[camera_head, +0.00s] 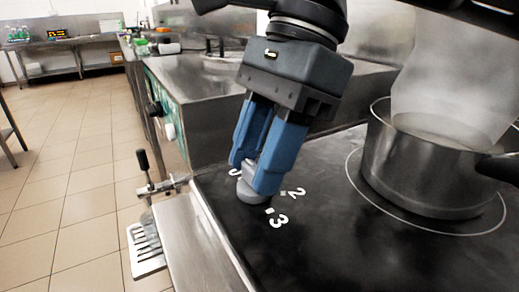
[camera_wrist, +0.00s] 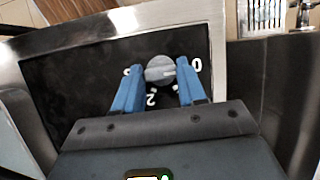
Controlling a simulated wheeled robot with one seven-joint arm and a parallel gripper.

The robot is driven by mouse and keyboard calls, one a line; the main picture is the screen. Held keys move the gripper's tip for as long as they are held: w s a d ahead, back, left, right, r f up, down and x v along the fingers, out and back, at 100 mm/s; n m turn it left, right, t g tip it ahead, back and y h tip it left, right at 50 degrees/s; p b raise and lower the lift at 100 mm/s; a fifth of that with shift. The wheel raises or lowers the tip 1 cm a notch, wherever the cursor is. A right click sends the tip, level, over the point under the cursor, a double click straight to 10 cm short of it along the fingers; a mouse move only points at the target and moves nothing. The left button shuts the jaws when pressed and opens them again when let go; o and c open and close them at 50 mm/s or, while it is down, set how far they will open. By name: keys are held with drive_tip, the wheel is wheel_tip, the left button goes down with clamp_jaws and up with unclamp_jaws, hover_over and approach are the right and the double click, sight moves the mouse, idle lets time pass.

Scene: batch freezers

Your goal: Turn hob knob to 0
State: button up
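The hob knob (camera_head: 252,192) is a grey round knob on the black hob panel near its front left corner. In the wrist view the knob (camera_wrist: 159,70) carries a light line on its right half, pointing roughly towards the printed 0 (camera_wrist: 197,65). A printed 2 (camera_wrist: 151,100) lies below it, and another mark at its left is partly hidden by a finger. My gripper (camera_head: 256,175) points down over the knob, its blue fingers on either side. In the wrist view the fingertips (camera_wrist: 160,66) stand apart with small gaps to the knob; contact is not clear.
A steaming steel pot (camera_head: 424,172) stands on the hob (camera_head: 330,240), right of my gripper, its dark handle reaching right. A steel counter (camera_head: 205,95) lies behind. A lever and drip tray (camera_head: 147,250) are at the left front. The tiled floor at left is free.

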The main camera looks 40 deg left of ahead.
drive_tip(key=o, duration=0.5)
drive_tip(key=shift+c, duration=0.2)
drive_tip(key=p+v, duration=0.1)
drive_tip(key=v, duration=0.6)
drive_tip(key=shift+w+r, duration=0.25)
drive_tip(key=shift+r, duration=0.1)
